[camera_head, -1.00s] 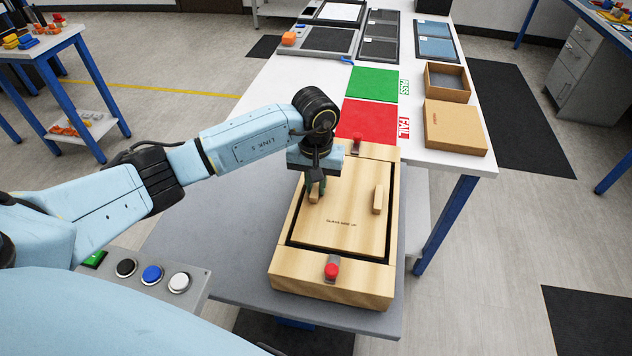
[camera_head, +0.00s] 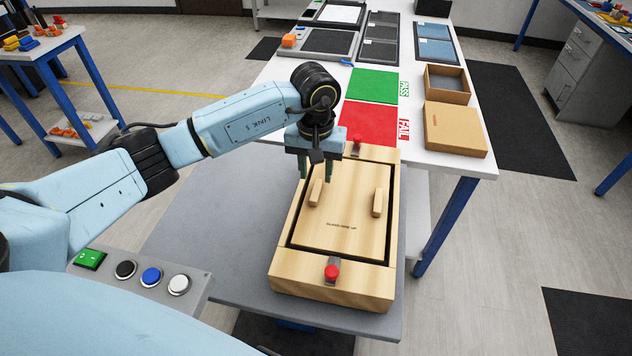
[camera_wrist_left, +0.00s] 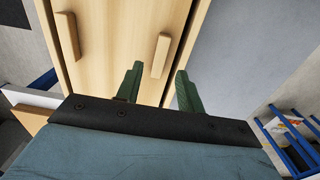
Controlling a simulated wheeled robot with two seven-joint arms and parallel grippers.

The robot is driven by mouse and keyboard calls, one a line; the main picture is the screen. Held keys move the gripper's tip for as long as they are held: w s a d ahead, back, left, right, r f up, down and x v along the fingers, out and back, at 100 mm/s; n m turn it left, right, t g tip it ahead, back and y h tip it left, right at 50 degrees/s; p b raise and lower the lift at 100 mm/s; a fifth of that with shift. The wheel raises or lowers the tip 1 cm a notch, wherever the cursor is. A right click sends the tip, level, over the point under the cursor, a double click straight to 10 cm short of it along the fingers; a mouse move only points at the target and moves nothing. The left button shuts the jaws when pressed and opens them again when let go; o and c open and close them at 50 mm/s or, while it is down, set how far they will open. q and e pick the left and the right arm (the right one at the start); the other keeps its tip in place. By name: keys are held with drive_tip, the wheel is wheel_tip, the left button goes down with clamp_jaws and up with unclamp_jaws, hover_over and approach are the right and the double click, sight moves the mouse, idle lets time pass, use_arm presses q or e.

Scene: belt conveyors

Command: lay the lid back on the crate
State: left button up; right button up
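The wooden crate (camera_head: 335,287) stands on a grey table. Its flat wooden lid (camera_head: 345,208), with small print near the front edge, lies within the frame with a dark gap around it. The lid has a left handle (camera_head: 316,192) and a right handle (camera_head: 377,203). My left gripper (camera_head: 316,174) is open and empty above the left handle. In the left wrist view its two green fingers (camera_wrist_left: 160,69) are spread apart, with a handle (camera_wrist_left: 161,55) beyond them. My right gripper is not in view.
Red-knobbed clamps sit at the crate's near end (camera_head: 331,270) and far end (camera_head: 356,143). Behind is a white table with a red FAIL mat (camera_head: 369,123), a green mat (camera_head: 372,85) and cardboard boxes (camera_head: 455,129). A button panel (camera_head: 150,274) is at front left.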

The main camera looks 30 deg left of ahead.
use_arm(q)
wheel_tip(320, 180, up, 7)
idle(0.3)
drive_tip(key=shift+r, duration=0.15)
